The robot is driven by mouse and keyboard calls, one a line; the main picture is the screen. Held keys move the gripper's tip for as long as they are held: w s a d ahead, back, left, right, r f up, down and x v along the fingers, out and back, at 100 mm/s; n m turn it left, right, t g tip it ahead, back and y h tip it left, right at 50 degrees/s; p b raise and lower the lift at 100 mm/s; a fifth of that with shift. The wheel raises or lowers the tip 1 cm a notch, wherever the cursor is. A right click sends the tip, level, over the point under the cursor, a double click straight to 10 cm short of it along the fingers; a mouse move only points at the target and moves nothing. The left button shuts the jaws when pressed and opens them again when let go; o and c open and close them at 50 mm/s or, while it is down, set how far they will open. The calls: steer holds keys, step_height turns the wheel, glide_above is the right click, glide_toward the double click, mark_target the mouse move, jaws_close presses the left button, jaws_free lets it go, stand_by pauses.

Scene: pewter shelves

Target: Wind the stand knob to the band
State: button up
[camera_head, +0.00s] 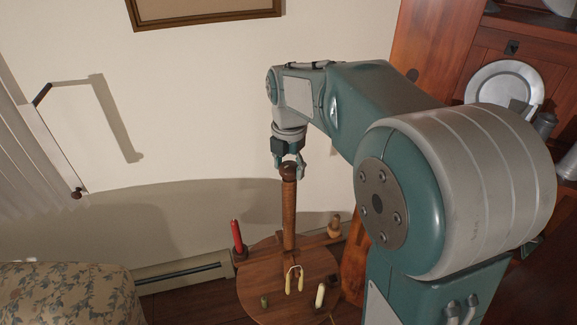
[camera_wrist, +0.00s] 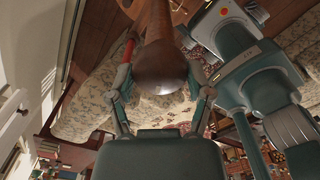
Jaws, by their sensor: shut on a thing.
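The stand is a round wooden table (camera_head: 262,275) with a crossbar and an upright reddish-brown post (camera_head: 289,215) that looks ridged like a screw. The dark wooden stand knob (camera_head: 288,172) sits at the post's top; it shows large in the wrist view (camera_wrist: 160,66). My gripper (camera_head: 289,165) points down from above and is shut on the knob. In the wrist view my gripper's fingers (camera_wrist: 164,82) stand on either side of the knob. I cannot make out a distinct band on the post.
On the stand are a red stick (camera_head: 237,236), a small wooden piece (camera_head: 334,226), a yellow forked piece (camera_head: 293,279) and a cream stick (camera_head: 320,295). A wall is behind, a floral sofa (camera_head: 60,293) at left, and a cabinet with a pewter plate (camera_head: 503,83) at right.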

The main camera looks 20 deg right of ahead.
steer(key=m, duration=0.6)
steer(key=shift+f, duration=0.15)
steer(key=m, duration=0.5)
steer(key=shift+d+m, duration=0.1)
steer(key=shift+m, duration=0.3)
steer(key=m, duration=1.1)
steer(key=shift+m, duration=0.4)
steer(key=m, duration=1.1)
steer(key=shift+m, duration=0.4)
steer(key=m, duration=1)
steer(key=shift+m, duration=0.4)
